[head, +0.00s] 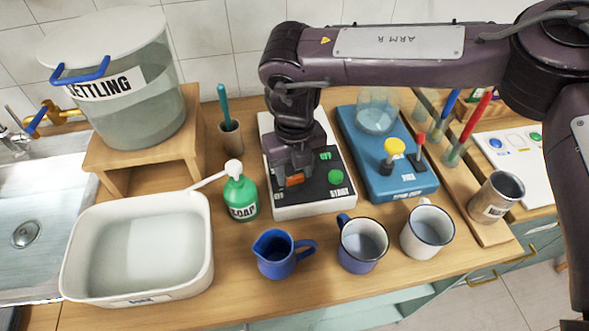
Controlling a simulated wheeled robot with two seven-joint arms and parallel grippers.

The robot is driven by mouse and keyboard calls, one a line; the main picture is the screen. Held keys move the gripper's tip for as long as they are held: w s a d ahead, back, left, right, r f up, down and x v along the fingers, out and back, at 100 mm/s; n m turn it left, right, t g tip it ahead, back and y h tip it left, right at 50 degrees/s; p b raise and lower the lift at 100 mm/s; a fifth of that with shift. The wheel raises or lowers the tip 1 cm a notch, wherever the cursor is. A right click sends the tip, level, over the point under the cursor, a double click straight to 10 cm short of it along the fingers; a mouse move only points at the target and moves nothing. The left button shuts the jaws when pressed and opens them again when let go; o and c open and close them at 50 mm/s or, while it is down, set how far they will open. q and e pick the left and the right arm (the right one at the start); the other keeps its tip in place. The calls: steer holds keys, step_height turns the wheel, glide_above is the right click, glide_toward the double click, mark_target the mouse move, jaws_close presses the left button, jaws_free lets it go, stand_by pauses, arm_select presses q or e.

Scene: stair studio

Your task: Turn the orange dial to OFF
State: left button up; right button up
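The orange dial (295,180) sits low on the black panel of a white device (312,209), left of centre. Small OFF lettering shows beside the dial and START at the lower right of the panel. My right gripper (292,177) points down from above, with its fingers right at the dial. The fingers and wrist hide part of the dial and the panel's left side. I cannot tell whether the fingers grip the dial or only stand around it. The dial's exact pointing is hidden. My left gripper is not in view.
Green buttons (335,177) sit right of the dial. A green soap bottle (240,195) stands close left, and a blue stirrer unit (400,185) close right. A blue jug (275,262) and two mugs (361,250) stand in front. A white basin (205,270) is at left.

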mark_target(295, 176)
steer(key=shift+o, duration=1.2)
steer(key=shift+s, duration=0.1)
steer(key=shift+r, duration=0.1)
step_height(295, 176, up, 8)
steer(key=shift+f+b, duration=0.2)
steer(key=shift+b, duration=0.45)
